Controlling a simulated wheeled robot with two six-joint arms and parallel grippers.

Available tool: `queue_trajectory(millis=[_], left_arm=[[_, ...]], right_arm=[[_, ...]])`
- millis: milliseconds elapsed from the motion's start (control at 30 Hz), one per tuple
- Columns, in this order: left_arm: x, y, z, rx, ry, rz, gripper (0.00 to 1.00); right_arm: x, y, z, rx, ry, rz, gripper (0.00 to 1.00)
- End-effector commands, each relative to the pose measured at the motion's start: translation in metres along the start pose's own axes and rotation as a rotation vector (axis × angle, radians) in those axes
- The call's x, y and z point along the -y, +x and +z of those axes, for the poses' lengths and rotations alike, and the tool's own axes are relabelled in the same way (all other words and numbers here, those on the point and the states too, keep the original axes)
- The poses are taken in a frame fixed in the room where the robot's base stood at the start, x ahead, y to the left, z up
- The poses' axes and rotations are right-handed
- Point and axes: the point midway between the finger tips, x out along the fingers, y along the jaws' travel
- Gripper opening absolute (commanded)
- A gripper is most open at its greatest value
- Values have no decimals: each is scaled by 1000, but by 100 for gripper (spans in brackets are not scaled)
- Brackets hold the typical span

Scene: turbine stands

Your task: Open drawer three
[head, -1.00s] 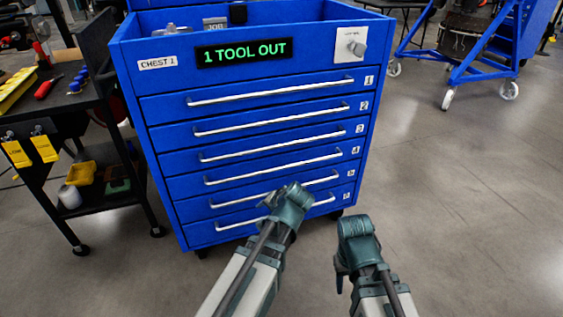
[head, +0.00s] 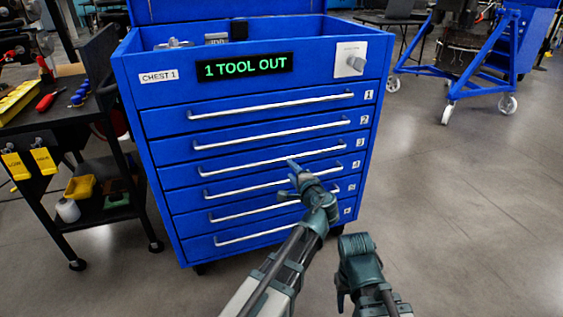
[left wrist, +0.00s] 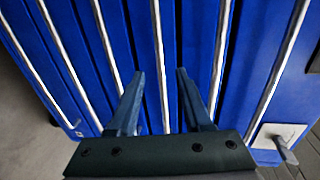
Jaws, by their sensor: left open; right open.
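The blue tool chest (head: 155,98) faces me, and its numbered drawers all look shut. Drawer three's long silver handle (head: 235,167) sits below drawer two's, with the label 3 at its right end. My left gripper (head: 292,168) is open in front of the chest, its tips over the right part of handle three in the head view. In the left wrist view the open fingers (left wrist: 160,76) lie on either side of handle three (left wrist: 158,40); whether they reach around it I cannot tell. My right gripper (head: 342,290) is open and empty, low before the chest's right side.
A display reading "1 TOOL OUT" (head: 245,68) and a knob (head: 355,64) are on the chest's top panel. A black tool cart (head: 105,215) stands close on the left. A blue wheeled stand (head: 470,75) is at the back right. The floor (head: 460,200) on the right is clear.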

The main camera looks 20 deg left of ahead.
Motion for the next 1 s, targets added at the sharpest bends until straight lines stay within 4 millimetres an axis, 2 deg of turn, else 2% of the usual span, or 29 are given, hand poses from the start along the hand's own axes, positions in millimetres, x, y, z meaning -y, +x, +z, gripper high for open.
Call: queue_trajectory(millis=[33,200,433,667,1000], left_arm=[[-2,15,-2,4,-2,1,50],[-2,50,-2,3,-2,1,50],[-1,86,-1,2,-2,1,50],[-1,101,0,1,-1,1,50],[0,102,0,1,-1,1,48]], right_arm=[[1,5,0,0,-1,0,50],[1,11,-1,-1,-2,-1,50],[2,18,-1,-1,-2,-2,50],[2,20,-1,-1,-1,-2,50],[2,20,-1,-1,-1,-2,50]])
